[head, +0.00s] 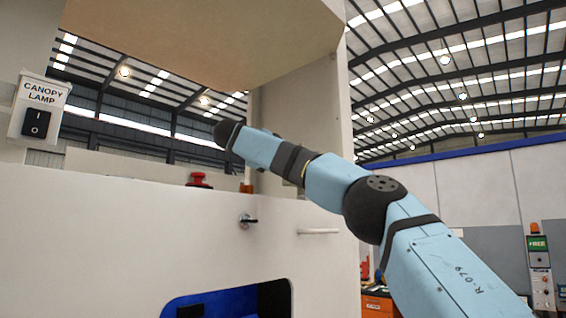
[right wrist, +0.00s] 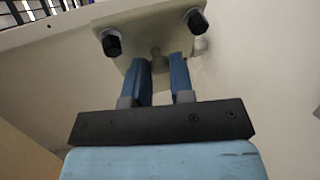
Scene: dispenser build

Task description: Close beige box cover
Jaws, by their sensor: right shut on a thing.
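In the right wrist view, a beige plate (right wrist: 150,28) with two dark knobs at its corners fills the upper middle. I cannot tell whether it is the beige box cover. My right gripper (right wrist: 162,68) has its two blue fingers around a small pale stub (right wrist: 156,50) under the plate, with the contact partly hidden. In the head view, my right arm reaches up from the lower right to the beige machine (head: 110,225). Its fingers cannot be made out there. A broad beige panel (head: 200,35) hangs above the machine. My left gripper is in neither view.
A canopy lamp switch (head: 38,108) is at left. A signal post (head: 540,270) stands at far right.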

